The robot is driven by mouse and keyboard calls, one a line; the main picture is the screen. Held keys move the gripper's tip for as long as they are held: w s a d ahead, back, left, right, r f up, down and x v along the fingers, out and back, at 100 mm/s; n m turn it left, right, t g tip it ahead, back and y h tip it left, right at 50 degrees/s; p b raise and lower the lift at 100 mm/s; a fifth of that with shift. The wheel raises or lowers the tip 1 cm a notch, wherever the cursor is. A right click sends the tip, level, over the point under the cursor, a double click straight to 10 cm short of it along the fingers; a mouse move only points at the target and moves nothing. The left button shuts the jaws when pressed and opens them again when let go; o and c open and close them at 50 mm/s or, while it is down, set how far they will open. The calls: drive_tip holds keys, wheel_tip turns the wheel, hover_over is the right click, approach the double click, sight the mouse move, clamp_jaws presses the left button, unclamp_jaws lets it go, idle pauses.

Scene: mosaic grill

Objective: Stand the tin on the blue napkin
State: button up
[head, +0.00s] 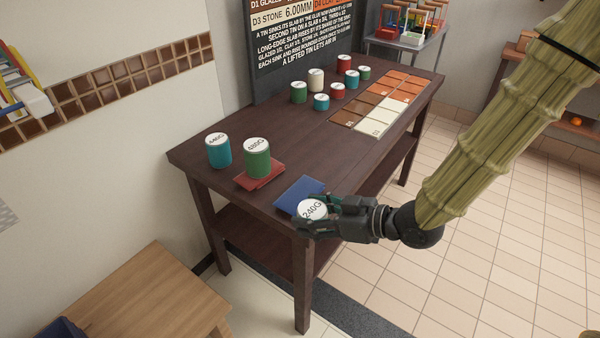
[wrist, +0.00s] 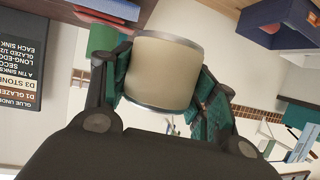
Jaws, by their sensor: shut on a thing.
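My gripper (head: 318,216) is shut on a tin with a white lid (head: 312,209) marked 240G. In the wrist view the tin (wrist: 165,72) has a cream side with metal rims, between the two fingers. The blue napkin (head: 298,191) lies flat near the table's front edge, and its top looks bare. The held tin is at the near corner of the table, on the near side of the napkin in the head view. The gripper hides the tin's lower part there, so its height above the table is unclear.
On the dark table (head: 228,196), a green tin (head: 257,160) stands on a red napkin (head: 262,178), beside a teal tin (head: 218,151). Several smaller tins, coloured tiles (head: 385,104) and a sign (head: 305,45) are farther back. A low wooden table (head: 150,296) is at front left.

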drive_tip(key=shift+a+r+n+g+y, duration=0.3)
drive_tip(key=shift+a+r, duration=0.1)
drive_tip(key=p, duration=0.2)
hover_over(300, 193)
drive_tip(key=shift+f, duration=0.75)
drive_tip(key=shift+w+f+p, duration=0.1)
drive_tip(key=shift+f+p, duration=0.25)
drive_tip(key=shift+f, duration=1.4)
drive_tip(key=shift+f, duration=0.1)
drive_tip(key=o, duration=1.1)
drive_tip(key=shift+o, duration=0.3)
drive_tip(key=v, duration=1.2)
